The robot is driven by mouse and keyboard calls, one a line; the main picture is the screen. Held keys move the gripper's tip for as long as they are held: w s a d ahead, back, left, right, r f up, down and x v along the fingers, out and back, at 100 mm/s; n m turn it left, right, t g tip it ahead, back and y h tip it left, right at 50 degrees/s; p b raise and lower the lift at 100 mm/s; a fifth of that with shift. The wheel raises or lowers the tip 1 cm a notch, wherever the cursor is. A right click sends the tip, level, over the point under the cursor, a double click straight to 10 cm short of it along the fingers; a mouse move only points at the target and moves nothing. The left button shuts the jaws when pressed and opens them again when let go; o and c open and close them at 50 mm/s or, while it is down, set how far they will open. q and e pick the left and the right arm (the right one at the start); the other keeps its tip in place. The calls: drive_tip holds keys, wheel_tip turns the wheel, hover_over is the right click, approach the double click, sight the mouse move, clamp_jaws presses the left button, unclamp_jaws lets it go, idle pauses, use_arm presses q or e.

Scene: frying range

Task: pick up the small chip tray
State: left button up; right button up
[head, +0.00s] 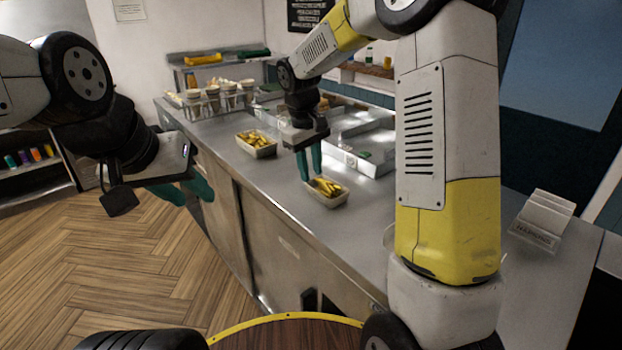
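Two open trays of yellow chips sit on the steel counter in the head view. The nearer chip tray (327,201) looks like the smaller one. The other chip tray (257,151) is further back and to the left. My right gripper (311,174) points down with its teal fingers at the back left edge of the nearer tray. Its fingers look apart with nothing held; whether they touch the tray is unclear. My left gripper (196,201) is open and empty, left of the counter over the floor.
The steel counter (285,200) has bare room between the trays and along its front. A rack of cups (215,101) stands at the back left. Metal fryer units (365,150) lie behind the nearer tray.

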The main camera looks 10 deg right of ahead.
sight(314, 190)
drive_tip(key=shift+w+d+f, duration=0.2)
drive_tip(key=shift+w+f, duration=0.05)
drive_tip(key=shift+f, duration=1.05)
drive_tip(key=shift+w+d+f, duration=0.15)
drive_tip(key=shift+w+f, duration=0.05)
drive_tip(key=shift+f, duration=1.05)
drive_tip(key=shift+w+d+f, duration=0.2)
drive_tip(key=shift+w+f, duration=0.05)
drive_tip(key=shift+f, duration=1.05)
drive_tip(key=shift+f, duration=0.1)
clamp_jaws()
